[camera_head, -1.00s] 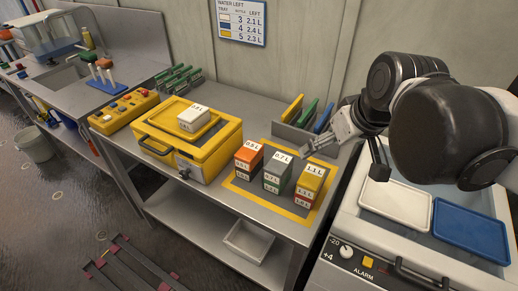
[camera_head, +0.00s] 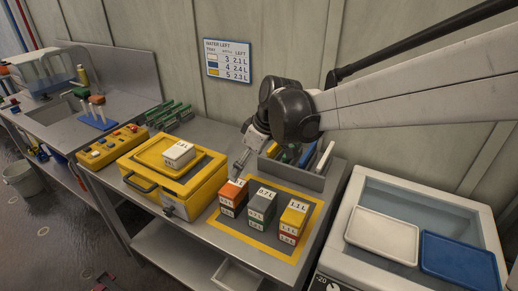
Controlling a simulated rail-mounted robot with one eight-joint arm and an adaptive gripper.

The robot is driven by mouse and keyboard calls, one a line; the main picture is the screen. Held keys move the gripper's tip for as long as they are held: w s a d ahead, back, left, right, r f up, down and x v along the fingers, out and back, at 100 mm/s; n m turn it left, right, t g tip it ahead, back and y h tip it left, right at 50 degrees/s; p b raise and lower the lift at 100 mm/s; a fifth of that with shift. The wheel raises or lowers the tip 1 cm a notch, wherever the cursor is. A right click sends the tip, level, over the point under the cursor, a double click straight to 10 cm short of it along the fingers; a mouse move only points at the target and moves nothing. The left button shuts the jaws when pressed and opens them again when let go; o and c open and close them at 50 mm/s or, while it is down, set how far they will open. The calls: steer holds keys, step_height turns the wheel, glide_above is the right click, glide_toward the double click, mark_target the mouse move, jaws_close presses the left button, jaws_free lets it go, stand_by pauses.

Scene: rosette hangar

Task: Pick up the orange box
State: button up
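The orange box (camera_head: 233,192) is the top of a stack at the left of the yellow-bordered mat (camera_head: 288,183). It sits on another box with a light label and partly red face. My gripper (camera_head: 238,172) hangs just above and behind the orange box, with its fingers pointing down toward it. I cannot tell whether the fingertips touch the box or how far apart they are. The box's top is partly hidden by the fingers.
A grey rack (camera_head: 300,177) stands behind. A white cooler holds trays at right.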

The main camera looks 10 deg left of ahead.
mark_target(235, 187)
steer(key=x, duration=0.7)
steer(key=shift+a+f, duration=0.2)
steer(key=shift+x, duration=3.25)
steer(key=shift+d, duration=0.1)
steer(key=shift+c, duration=0.2)
steer(key=c, duration=1.3)
steer(key=shift+o, duration=0.2)
